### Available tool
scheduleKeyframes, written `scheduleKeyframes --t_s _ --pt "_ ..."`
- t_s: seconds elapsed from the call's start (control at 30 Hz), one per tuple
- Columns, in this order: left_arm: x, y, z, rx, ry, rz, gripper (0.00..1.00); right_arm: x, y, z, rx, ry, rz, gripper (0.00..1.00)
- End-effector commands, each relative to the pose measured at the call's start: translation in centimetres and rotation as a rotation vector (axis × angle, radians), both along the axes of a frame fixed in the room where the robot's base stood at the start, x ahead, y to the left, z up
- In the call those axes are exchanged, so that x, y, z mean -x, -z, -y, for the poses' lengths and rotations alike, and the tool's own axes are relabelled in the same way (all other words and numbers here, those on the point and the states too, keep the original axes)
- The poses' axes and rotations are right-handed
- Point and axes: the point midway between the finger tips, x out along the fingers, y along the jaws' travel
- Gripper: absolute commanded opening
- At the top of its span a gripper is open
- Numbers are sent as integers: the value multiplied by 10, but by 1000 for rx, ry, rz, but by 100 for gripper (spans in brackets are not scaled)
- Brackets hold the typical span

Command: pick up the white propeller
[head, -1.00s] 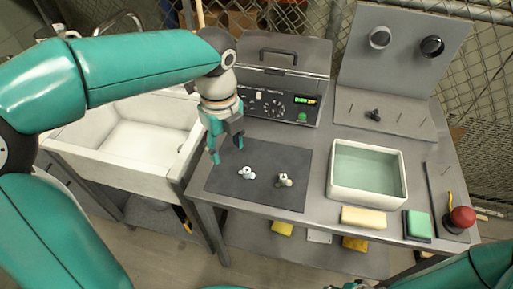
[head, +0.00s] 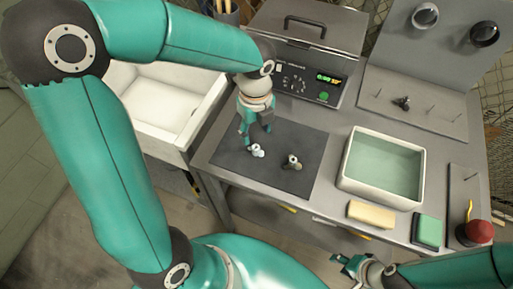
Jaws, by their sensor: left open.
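The white propeller (head: 257,151) lies on the dark mat (head: 228,156), left of a grey-beige propeller (head: 293,162). My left gripper (head: 256,138) points down just above and behind the white propeller. Its fingers are apart and nothing shows between them; whether a fingertip touches the propeller I cannot tell. My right gripper (head: 343,266) is low at the front, off the table's front edge, and no object shows in it.
A white-rimmed water tank (head: 344,176) stands right of the mat. A yellow sponge (head: 371,214), a green sponge (head: 428,230) and a red button (head: 479,232) are along the front. A grey control box (head: 306,85) is behind. A dark propeller (head: 402,103) sits on the back-right stand.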

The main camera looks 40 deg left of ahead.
Motion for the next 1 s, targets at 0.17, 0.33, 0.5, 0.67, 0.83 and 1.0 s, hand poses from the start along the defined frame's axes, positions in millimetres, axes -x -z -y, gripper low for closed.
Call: scheduleKeyframes --t_s 0.17,0.33,0.5,0.67,0.83,1.0 --pt "1 11 0 0 1 -1 53 0 0 0 0 0 0 40" --pt "3 27 2 0 1 -4 53 0 -4 0 0 0 0 40" --pt "4 52 4 0 -1 -3 53 0 -4 0 0 0 0 40" --pt "4 62 4 1 -1 0 53 0 -4 0 0 0 0 40" --pt "4 62 4 0 -1 1 53 0 -4 0 0 0 0 40" --pt "4 61 4 0 -1 1 28 0 -4 0 0 0 0 40"
